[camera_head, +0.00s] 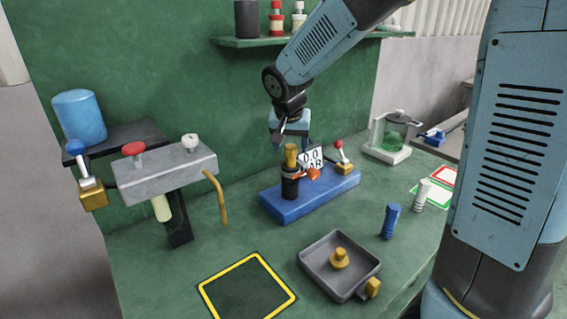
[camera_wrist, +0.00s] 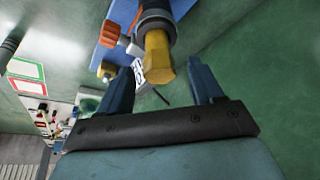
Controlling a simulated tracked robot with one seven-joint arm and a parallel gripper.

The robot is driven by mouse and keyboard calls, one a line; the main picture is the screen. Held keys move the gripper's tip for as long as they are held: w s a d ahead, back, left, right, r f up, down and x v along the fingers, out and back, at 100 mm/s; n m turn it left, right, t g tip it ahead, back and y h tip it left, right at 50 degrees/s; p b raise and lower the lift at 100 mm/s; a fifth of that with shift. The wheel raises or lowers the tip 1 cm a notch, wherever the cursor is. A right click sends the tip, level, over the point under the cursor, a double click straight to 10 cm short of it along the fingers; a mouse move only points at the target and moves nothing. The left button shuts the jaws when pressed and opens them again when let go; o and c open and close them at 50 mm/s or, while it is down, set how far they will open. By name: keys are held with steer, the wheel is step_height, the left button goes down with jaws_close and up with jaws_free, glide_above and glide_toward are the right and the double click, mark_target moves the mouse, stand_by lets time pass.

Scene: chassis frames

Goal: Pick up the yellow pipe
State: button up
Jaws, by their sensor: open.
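A yellow pipe (camera_head: 291,155) stands upright in a black cylindrical holder (camera_head: 290,184) on a blue base (camera_head: 310,197). Only its upper part shows; the lower part is hidden in the holder. My gripper (camera_head: 290,138) is open just above the pipe, pointing down.
An orange knob (camera_head: 313,173), a gauge card (camera_head: 311,157) and a red-topped lever (camera_head: 342,158) crowd the blue base. A grey fixture (camera_head: 165,172) with a bent yellow handle (camera_head: 217,200) stands left. A grey tray (camera_head: 322,272) and blue cylinder (camera_head: 391,220) are in front.

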mark_target(291, 163)
steer(key=shift+x, duration=1.8)
steer(key=shift+d, duration=0.1)
steer(key=shift+c, duration=0.3)
steer(key=c, duration=1.1)
